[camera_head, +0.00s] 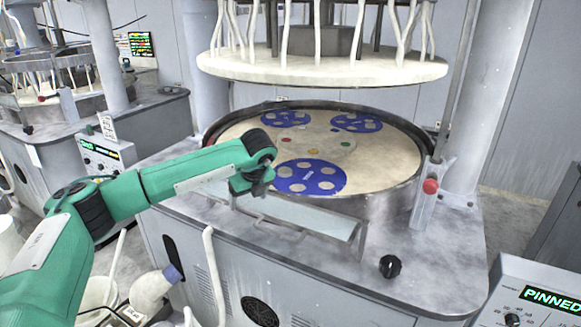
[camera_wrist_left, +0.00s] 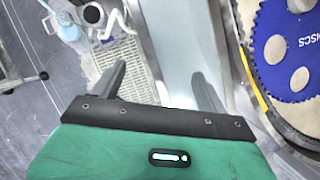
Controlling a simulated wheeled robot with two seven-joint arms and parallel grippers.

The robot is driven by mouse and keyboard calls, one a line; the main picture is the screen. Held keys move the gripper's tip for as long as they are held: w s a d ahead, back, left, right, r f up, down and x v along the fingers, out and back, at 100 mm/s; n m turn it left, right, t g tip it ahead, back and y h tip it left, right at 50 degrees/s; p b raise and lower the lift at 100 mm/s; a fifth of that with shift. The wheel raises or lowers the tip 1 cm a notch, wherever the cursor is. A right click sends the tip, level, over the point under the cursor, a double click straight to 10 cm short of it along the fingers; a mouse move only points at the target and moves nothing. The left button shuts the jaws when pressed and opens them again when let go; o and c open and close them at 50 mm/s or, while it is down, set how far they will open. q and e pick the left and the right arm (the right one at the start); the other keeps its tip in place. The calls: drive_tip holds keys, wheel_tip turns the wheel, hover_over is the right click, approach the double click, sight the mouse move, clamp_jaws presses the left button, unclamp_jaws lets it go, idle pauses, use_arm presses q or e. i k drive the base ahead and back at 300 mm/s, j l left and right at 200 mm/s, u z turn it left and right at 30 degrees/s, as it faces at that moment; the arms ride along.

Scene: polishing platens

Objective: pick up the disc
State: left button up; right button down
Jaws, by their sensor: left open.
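Three blue discs with pale round spots lie on the cream platen (camera_head: 365,175): a near disc (camera_head: 310,178), a back left disc (camera_head: 285,118) and a back right disc (camera_head: 357,122). I cannot tell which one the task means. My left gripper (camera_head: 258,190) is at the platen's front left rim, left of the near disc, and partly hidden by its own wrist. In the left wrist view, its two fingers (camera_wrist_left: 162,88) are apart with nothing between them. A toothed blue disc (camera_wrist_left: 285,45) shows to their right there, partly cut off. My right gripper is not in view.
A raised round rim (camera_head: 405,190) surrounds the platen. A wide upper plate (camera_head: 322,70) with hanging hoses is above it. A tilted clear panel (camera_head: 300,215) is at the front. A post with a red button (camera_head: 430,187) stands at the right. A bottle (camera_head: 150,292) is low at left.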

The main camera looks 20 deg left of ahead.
sight(282, 172)
drive_tip(key=i, duration=0.95)
